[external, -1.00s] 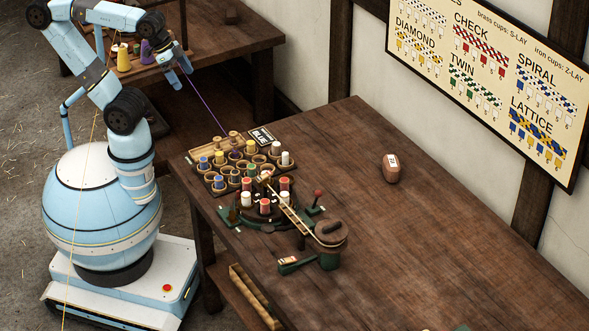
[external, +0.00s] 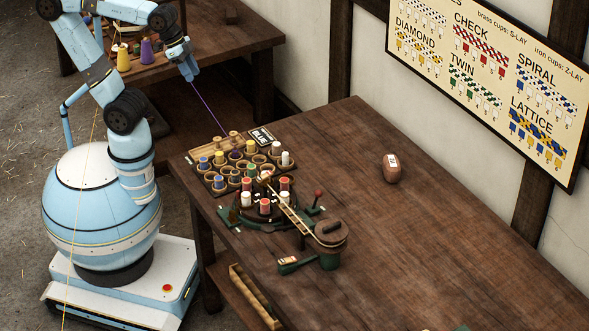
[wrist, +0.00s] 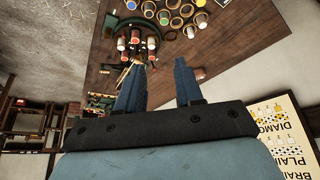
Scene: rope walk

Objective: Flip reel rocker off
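My gripper (external: 189,74) is high in the air, above and to the left of the braiding bench, well away from the machine. In the wrist view its two fingers (wrist: 157,66) stand apart with nothing between them. The reel (external: 331,233) is a dark round drum on a green stand, with a pale braid running to it from the bobbin carousel (external: 265,208). A small green base with an orange-and-white part (external: 289,262) sits beside the reel and looks like the rocker; its setting is too small to read. In the wrist view the fingers partly hide the reel area.
A tray of coloured bobbins (external: 240,165) stands behind the carousel. A red-knobbed lever (external: 317,195) rises near the reel. A brown tagged object (external: 392,168) lies on the bench (external: 450,245), whose right part is mostly clear.

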